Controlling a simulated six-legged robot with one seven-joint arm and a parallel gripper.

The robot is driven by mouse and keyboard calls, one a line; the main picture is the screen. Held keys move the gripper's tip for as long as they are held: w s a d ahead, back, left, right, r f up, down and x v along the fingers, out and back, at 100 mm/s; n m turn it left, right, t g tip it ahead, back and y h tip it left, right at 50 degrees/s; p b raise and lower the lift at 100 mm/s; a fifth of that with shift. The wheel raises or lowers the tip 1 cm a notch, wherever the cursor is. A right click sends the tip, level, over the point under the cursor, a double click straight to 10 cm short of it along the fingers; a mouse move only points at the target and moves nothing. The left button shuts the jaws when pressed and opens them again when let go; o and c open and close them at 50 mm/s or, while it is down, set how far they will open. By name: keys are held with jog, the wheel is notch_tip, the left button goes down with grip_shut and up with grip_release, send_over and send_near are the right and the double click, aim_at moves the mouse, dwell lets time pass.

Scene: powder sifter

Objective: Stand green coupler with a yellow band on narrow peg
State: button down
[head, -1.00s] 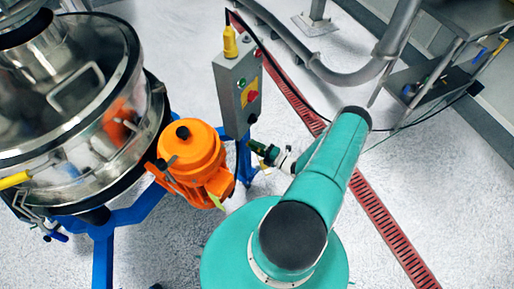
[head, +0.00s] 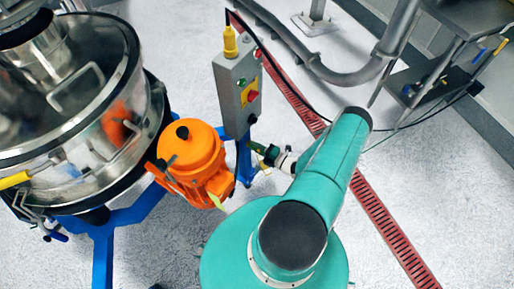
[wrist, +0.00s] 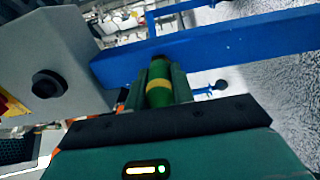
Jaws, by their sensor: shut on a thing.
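The green coupler with a yellow band (wrist: 158,93) is in my gripper (wrist: 160,84), between the two dark green fingers, in the wrist view. The fingers are shut on it. Its far end points at a blue beam (wrist: 230,45) just beyond the fingers. In the head view my gripper (head: 262,151) is small, below the grey control box and right of the orange motor. The coupler cannot be told apart from the fingers there. I cannot make out the narrow peg in either view.
The grey control box (head: 237,88) stands close by; its side with a black knob (wrist: 48,84) is left in the wrist view. The orange motor (head: 192,160) and steel sifter (head: 75,110) fill the left. Open floor lies right, crossed by a red drain grate (head: 375,215).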

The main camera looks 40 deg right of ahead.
jog(key=shift+s, duration=0.15)
jog(key=shift+v, duration=2.85)
